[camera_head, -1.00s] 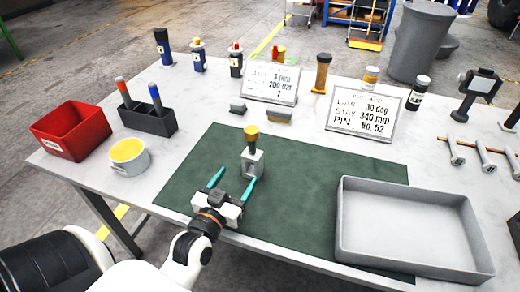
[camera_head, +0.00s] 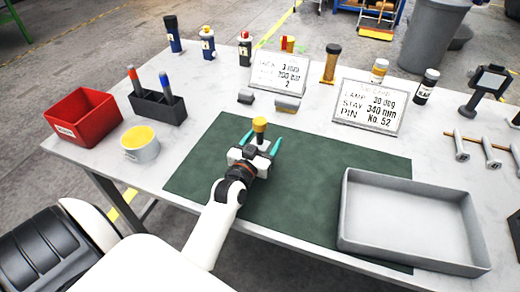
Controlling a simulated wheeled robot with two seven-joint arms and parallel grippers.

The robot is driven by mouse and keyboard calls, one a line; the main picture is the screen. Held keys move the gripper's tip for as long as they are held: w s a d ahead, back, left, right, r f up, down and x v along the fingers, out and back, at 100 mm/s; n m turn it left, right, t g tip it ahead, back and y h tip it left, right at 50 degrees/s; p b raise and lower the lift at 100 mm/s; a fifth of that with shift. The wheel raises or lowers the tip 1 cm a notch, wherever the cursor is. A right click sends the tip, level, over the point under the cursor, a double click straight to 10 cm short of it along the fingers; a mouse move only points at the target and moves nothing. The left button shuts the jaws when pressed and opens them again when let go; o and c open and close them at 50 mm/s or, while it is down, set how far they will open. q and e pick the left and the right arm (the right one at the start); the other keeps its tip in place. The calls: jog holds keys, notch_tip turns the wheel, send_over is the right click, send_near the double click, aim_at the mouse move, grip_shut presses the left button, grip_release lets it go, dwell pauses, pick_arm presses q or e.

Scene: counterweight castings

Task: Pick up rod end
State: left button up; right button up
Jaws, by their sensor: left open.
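The piece I take for the rod end (camera_head: 259,125) stands upright on the green mat, with a brass-yellow top on a dark stem. Its grey forked lower body is now mostly hidden behind my gripper. My left gripper (camera_head: 260,144) is open, with one turquoise finger on each side of the piece's stem. I cannot tell whether the fingers touch it. My right gripper is not in view.
A grey tray (camera_head: 408,258) stands at the mat's right front. The green mat (camera_head: 310,170) is clear around the piece. A red bin (camera_head: 82,128), a yellow-filled cup (camera_head: 140,155) and a dark marker holder (camera_head: 158,108) stand left. Two sign plates (camera_head: 367,128) stand behind.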

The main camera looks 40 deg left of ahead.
pick_arm(q)
jog(key=shift+r, duration=0.1)
jog(key=c, duration=1.4)
